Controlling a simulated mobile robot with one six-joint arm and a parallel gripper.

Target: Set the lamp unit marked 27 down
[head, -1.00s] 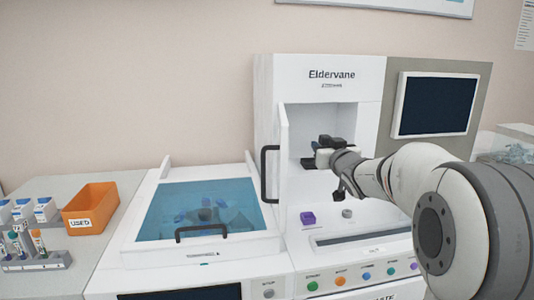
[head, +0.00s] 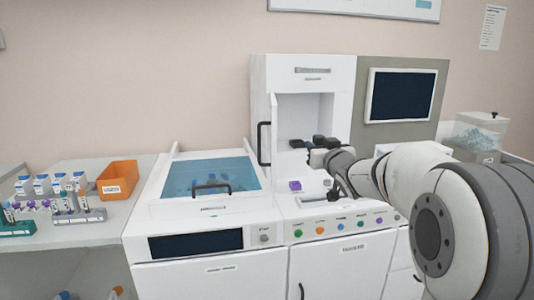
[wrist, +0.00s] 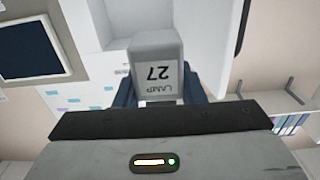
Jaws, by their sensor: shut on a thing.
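The lamp unit (wrist: 157,50) is a light grey block whose face reads LAMP 27, upside down in the wrist view. My gripper (head: 314,142) is shut on it, with a dark blue finger on each side in the wrist view. In the head view my gripper is in front of the open compartment (head: 300,112) of the white analyser (head: 262,85). The lamp unit cannot be made out clearly there among the dark gripper parts.
The compartment's door stands open, with a black handle (head: 264,143). A blue-lidded bath (head: 210,175) stands left, then an orange bin (head: 117,177) and tube racks (head: 80,205). A screen (head: 401,95) is right.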

